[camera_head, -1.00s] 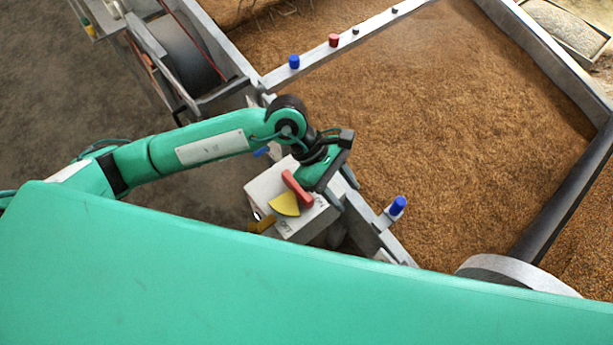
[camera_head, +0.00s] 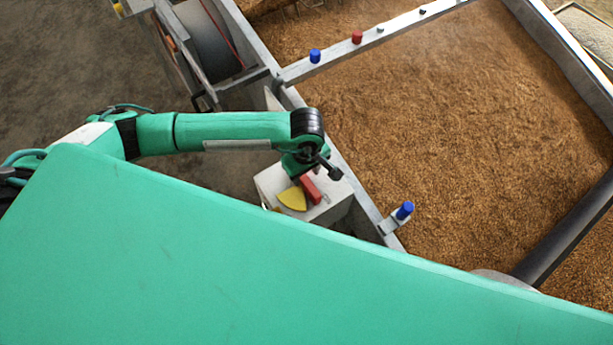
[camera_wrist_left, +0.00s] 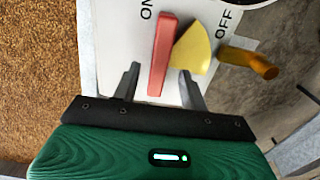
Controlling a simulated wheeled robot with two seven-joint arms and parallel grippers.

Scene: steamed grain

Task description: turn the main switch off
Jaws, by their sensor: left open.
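The main switch is a white box (camera_head: 274,184) with a red lever (camera_head: 311,189) and a yellow sector (camera_head: 293,199) on its top. In the left wrist view, the red lever (camera_wrist_left: 161,52) lies along the edge of the yellow sector (camera_wrist_left: 194,46), on the side of the "ON" label (camera_wrist_left: 147,9). The "OFF" label (camera_wrist_left: 224,20) is on the other side of the sector. My left gripper (camera_wrist_left: 158,82) is open, with the lever's near end showing between its fingers. Whether it touches the lever cannot be told. My right gripper is not in view.
An amber knob (camera_wrist_left: 250,63) sticks out beside the box. A metal trough wall (camera_head: 362,197) runs behind it, with a blue button (camera_head: 404,210). Brown grain (camera_head: 430,130) fills the bed beyond. My green body covers the lower part of the head view.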

